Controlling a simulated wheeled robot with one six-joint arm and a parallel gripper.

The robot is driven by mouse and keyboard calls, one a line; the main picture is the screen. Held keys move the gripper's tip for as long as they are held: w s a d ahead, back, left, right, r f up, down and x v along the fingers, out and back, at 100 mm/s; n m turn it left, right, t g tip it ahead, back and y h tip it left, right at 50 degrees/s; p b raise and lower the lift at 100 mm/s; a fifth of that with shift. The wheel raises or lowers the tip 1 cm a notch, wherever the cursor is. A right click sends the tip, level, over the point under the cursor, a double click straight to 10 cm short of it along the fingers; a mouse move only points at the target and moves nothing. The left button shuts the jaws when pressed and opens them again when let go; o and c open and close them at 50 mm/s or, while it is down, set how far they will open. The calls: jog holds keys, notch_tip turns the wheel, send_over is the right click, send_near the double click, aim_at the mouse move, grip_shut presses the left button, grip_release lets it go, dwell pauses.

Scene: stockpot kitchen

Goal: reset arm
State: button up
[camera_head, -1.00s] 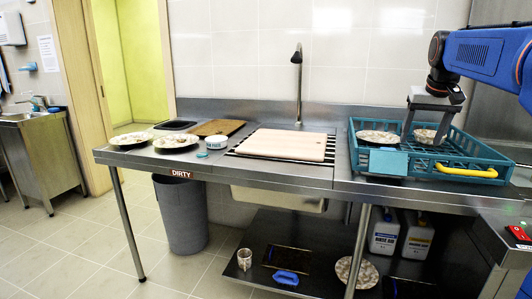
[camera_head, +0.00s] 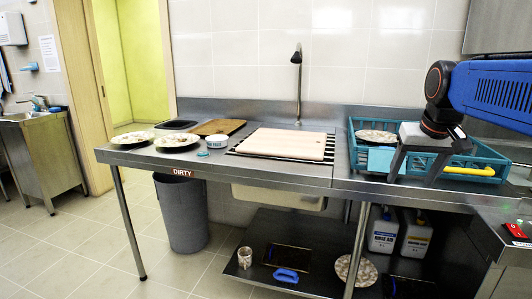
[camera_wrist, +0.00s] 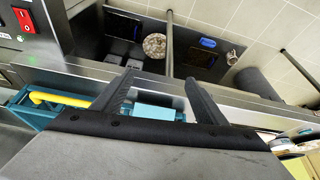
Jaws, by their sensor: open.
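My gripper (camera_head: 412,180) is open and empty. In the head view it is at the right, in front of the teal crate (camera_head: 488,158), with its two fingers pointing down and spread apart. In the wrist view my gripper (camera_wrist: 160,78) shows both fingers apart with nothing between them. Its fingers lie over the counter's front edge in that view, with the floor and lower shelf beyond. The blue arm reaches in from the right. A patterned plate (camera_head: 377,136) rests in the crate's left part. The gripper hides the crate's middle.
Patterned plates (camera_head: 176,140), a white cup (camera_head: 216,141) and a cutting board (camera_head: 284,144) are on the counter. A grey bin (camera_head: 182,213) stands below. A box with a red switch (camera_head: 517,230) is at the right.

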jog(key=s+a+f+n, duration=0.1)
jog(key=s+a+f, duration=0.3)
jog(key=s+f, duration=0.6)
jog(key=s+a+f+n, duration=0.1)
jog(key=s+a+f, duration=0.3)
jog(key=s+f, duration=0.6)
jog(key=shift+s+y, duration=0.4)
jog(key=shift+s, duration=0.4)
